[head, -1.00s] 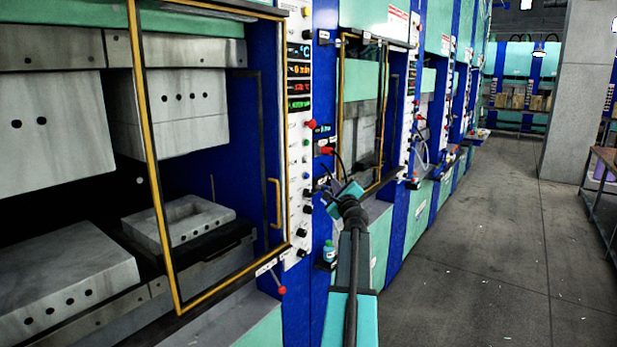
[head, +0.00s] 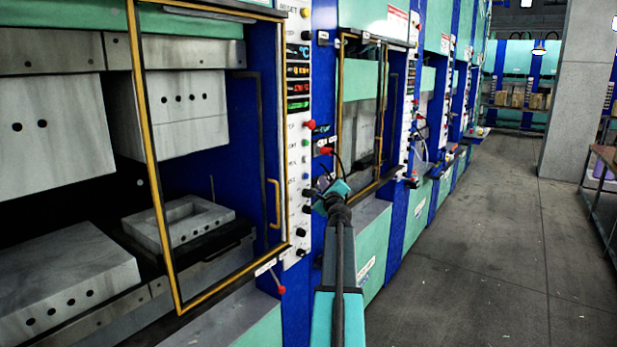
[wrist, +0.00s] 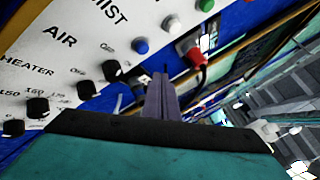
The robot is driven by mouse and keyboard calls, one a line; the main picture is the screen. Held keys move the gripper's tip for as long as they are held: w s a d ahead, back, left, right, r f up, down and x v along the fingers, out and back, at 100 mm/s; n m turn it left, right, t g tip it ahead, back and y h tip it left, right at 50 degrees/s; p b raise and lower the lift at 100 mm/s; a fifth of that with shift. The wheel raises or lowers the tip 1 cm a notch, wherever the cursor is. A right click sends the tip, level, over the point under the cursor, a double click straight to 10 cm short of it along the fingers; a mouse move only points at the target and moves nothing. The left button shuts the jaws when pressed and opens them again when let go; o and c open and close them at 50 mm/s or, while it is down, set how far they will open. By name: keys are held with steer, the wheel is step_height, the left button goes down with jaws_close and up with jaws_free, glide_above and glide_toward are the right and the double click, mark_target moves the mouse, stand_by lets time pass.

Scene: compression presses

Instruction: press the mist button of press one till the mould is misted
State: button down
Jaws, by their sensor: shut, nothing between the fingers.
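The nearest press, at the left in the head view, has a white control panel (head: 297,130) on its right post. A blue button (wrist: 141,45) lines up with the MIST label in the wrist view; it is small in the head view (head: 305,175). The mould (head: 180,222), a grey block with a recess, sits on the lower platen behind a yellow-edged door frame. My gripper (head: 325,190) is just right of the panel's lower part. In the wrist view its fingers (wrist: 163,88) are shut and empty, apart from the blue button. Whether the mould is wet cannot be told.
A black knob (wrist: 112,70) by the AIR label is close to the fingers. White (wrist: 172,24) and green (wrist: 205,4) buttons lie beyond the blue one. A red plug with a cable (wrist: 195,52) is on the right. The aisle floor (head: 470,250) is clear.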

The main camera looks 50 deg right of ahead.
steer(key=shift+w, duration=1.65)
steer(key=shift+w, duration=0.2)
stand_by(0.8)
steer(key=shift+w, duration=0.25)
steer(key=shift+w, duration=0.5)
stand_by(1.4)
steer(key=shift+s, duration=0.95)
steer(key=s+b, duration=0.1)
steer(key=s, duration=0.4)
stand_by(0.7)
